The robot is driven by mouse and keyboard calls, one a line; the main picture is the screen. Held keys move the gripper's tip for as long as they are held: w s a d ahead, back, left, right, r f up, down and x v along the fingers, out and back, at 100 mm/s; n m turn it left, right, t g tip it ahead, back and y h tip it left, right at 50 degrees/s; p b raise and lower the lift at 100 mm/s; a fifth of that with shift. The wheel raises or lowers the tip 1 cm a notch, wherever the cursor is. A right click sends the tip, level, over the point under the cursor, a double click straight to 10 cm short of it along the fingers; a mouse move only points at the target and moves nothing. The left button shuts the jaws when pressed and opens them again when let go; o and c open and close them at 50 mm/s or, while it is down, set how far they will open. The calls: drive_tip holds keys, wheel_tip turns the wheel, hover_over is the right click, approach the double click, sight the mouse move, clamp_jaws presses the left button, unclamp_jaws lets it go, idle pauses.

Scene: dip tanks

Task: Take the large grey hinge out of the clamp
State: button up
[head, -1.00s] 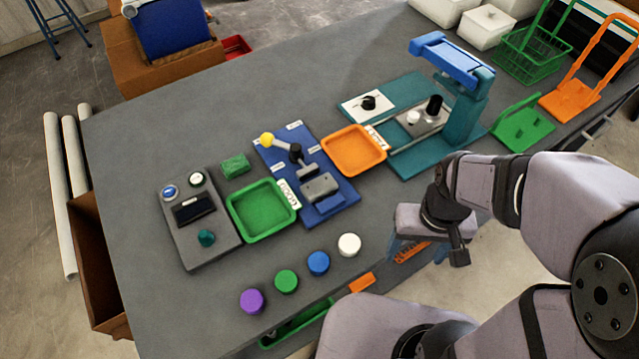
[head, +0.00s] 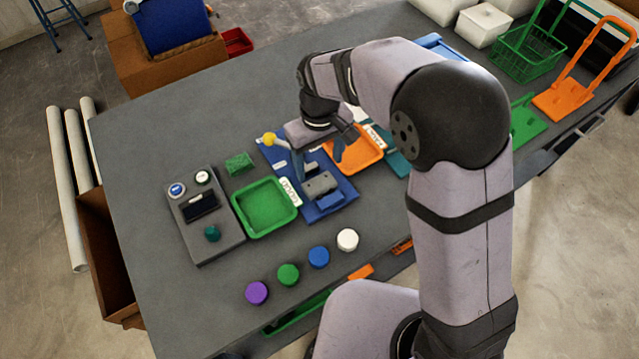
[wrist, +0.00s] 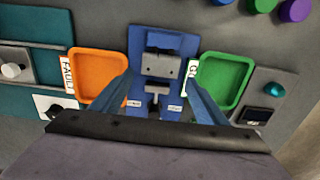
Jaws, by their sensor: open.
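The grey hinge (head: 320,186) sits at the front of the blue clamp fixture (head: 338,200), between the green and orange trays. In the wrist view the hinge (wrist: 160,66) is a grey block with small dark holes, on the blue clamp base (wrist: 180,40). The clamp's lever has a yellow knob (head: 269,139); my gripper partly hides the lever in the head view. My gripper (head: 320,165) is open and empty above the clamp, fingers pointing down. In the wrist view the gripper's blue fingers (wrist: 160,82) stand on either side of the clamp, apart from the hinge.
A green tray (head: 240,212) and an orange tray (head: 377,148) flank the clamp. A grey control box (head: 225,237) stands at the left. Purple, green, blue and white discs (head: 347,240) lie along the front. A teal fixture (head: 398,162) is partly behind my arm.

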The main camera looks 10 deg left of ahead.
sight(319, 183)
drive_tip(key=shift+f+p, duration=0.4)
drive_tip(key=shift+f, duration=0.7)
drive_tip(key=shift+s+d+f+p, duration=0.1)
drive_tip(key=shift+f+p, duration=0.25)
drive_tip(key=shift+p, duration=0.05)
wheel_tip(319, 183, down, 3)
drive_tip(key=shift+s+r+p, duration=0.1)
drive_tip(key=shift+p, duration=0.65)
drive_tip(key=shift+f, duration=0.85)
drive_tip(key=shift+r, duration=0.1)
drive_tip(key=c, duration=1.2)
